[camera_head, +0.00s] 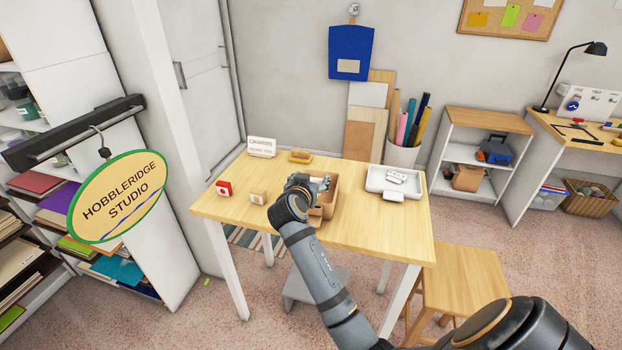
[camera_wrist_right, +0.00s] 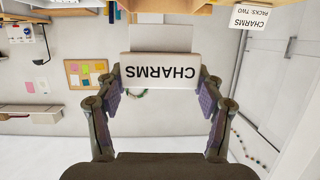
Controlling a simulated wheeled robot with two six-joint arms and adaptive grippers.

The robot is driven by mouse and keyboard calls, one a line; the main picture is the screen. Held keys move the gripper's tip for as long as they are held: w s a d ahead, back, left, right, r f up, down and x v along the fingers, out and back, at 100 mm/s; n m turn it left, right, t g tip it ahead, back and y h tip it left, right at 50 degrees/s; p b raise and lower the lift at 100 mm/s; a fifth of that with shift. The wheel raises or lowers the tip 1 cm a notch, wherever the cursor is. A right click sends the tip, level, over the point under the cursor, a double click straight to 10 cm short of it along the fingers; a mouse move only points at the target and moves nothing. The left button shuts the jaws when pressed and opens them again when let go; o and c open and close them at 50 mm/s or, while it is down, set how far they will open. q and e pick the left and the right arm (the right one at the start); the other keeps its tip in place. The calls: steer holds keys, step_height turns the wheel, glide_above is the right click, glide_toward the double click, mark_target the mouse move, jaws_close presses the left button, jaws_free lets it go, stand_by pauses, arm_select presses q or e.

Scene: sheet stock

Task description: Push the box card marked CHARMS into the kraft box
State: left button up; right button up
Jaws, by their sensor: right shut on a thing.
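My right gripper (camera_head: 310,183) is over the kraft box (camera_head: 331,201) on the table and hides part of it. In the right wrist view, which is upside down, my right gripper (camera_wrist_right: 160,82) is shut on a white card marked CHARMS (camera_wrist_right: 160,70), with a finger at each side. The head view does not show clearly how far the card is inside the box. My left gripper is not in view.
On the wooden table (camera_head: 385,232) stand a sign reading CHARMS (camera_head: 261,147), a red block (camera_head: 224,188), a tan block (camera_head: 257,197), a yellowish item (camera_head: 300,156) and a white tray (camera_head: 376,187). A stool (camera_head: 462,280) stands at the right.

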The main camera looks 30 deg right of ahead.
steer(key=shift+f+b, duration=1.3)
steer(key=shift+f, duration=0.55)
steer(key=shift+f, duration=0.25)
steer(key=shift+f+b, duration=0.4)
steer(key=shift+b, duration=0.15)
steer(key=shift+f+b, duration=0.95)
steer(key=shift+f, duration=0.2)
stand_by(2.0)
steer(key=o, duration=1.2)
steer(key=shift+o, duration=0.6)
steer(key=shift+r, duration=0.1)
